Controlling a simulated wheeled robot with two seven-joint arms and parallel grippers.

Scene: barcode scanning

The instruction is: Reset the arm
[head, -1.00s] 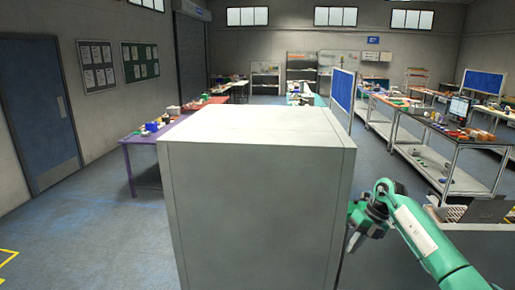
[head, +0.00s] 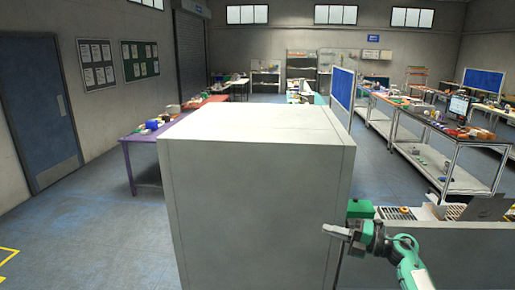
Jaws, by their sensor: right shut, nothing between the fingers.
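My right arm comes in from the lower right in green and dark grey. Its gripper (head: 332,231) points left, shut and empty, in front of the right edge of a large pale grey cabinet (head: 255,215). I cannot tell whether it touches the cabinet. My left gripper and left arm are not in view.
The cabinet fills the middle. Right of it, a grey counter (head: 462,240) carries a green box (head: 360,208) and a laptop (head: 488,208). A purple table (head: 127,150) with parts stands at left, a metal workbench (head: 470,142) at right. The floor at left is clear.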

